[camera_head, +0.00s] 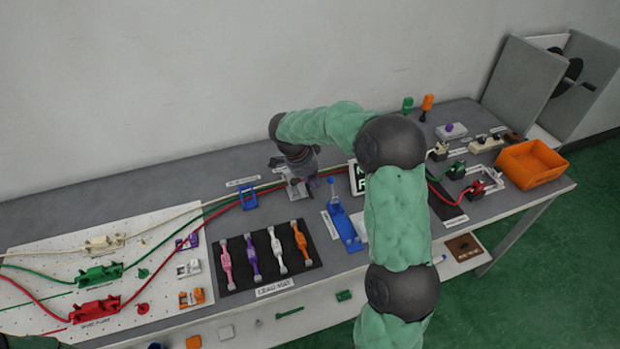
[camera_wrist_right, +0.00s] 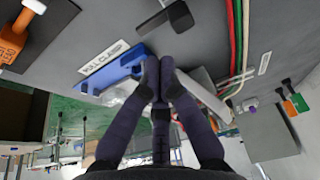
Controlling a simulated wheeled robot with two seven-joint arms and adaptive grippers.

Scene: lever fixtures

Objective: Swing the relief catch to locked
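My right gripper (camera_head: 312,183) reaches down at the middle of the bench, beside a small pale grey fixture (camera_head: 296,189). I take this fixture to be the relief catch, but its label is not readable and the gripper partly covers it. In the right wrist view, the dark fingers (camera_wrist_right: 161,75) are close together at the tips, with nothing clearly held between them. A pale grey part (camera_wrist_right: 203,92) lies just right of the fingers there. Whether they touch it cannot be told. My left gripper is not in view.
The blue pull clamp (camera_head: 344,225) stands right of the gripper; it also shows in the wrist view (camera_wrist_right: 115,70). Red, green and white cables (camera_head: 225,203) run behind. A black mat with coloured straps (camera_head: 265,255) lies left. An orange bin (camera_head: 531,165) sits far right.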

